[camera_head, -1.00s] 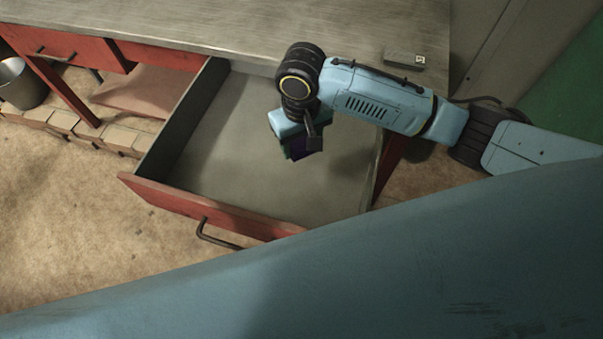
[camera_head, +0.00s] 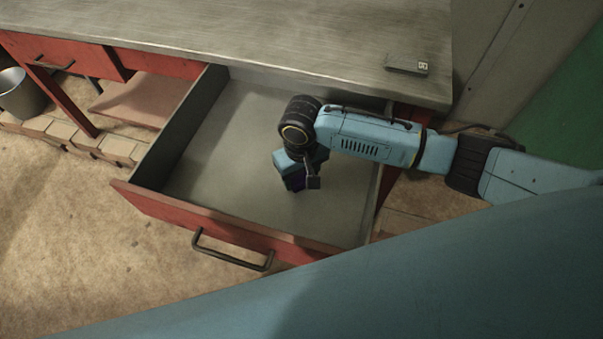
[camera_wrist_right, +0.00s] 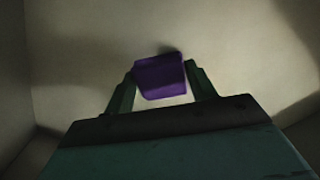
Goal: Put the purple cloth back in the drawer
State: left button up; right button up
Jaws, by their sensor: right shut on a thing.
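The purple cloth (camera_wrist_right: 160,77) is a small folded block between the two fingers of my right gripper (camera_wrist_right: 160,90) in the right wrist view. In the head view the right gripper (camera_head: 296,181) points down inside the open drawer (camera_head: 218,222), and a bit of dark purple shows under it. The gripper is shut on the cloth. The drawer is pulled well out, with red front and grey inside, and looks otherwise empty. I cannot tell whether the cloth touches the drawer floor. My left gripper is not in view.
The grey worktop (camera_head: 250,35) lies over the drawer, with a small grey device (camera_head: 407,65) near its right end. A metal bucket (camera_head: 20,93) and bricks (camera_head: 85,143) are at the left. The drawer's walls stand around my right gripper.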

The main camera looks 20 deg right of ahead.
aim_at(301, 176)
jog(key=shift+f, duration=0.15)
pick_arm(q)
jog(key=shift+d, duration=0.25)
pick_arm(e)
jog(key=o, duration=0.9)
jog(key=shift+r, duration=0.5)
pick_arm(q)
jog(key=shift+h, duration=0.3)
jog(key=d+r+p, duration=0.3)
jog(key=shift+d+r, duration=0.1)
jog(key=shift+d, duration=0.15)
pick_arm(e)
notch_tip(301, 176, up, 11)
jog(key=shift+r, duration=0.2)
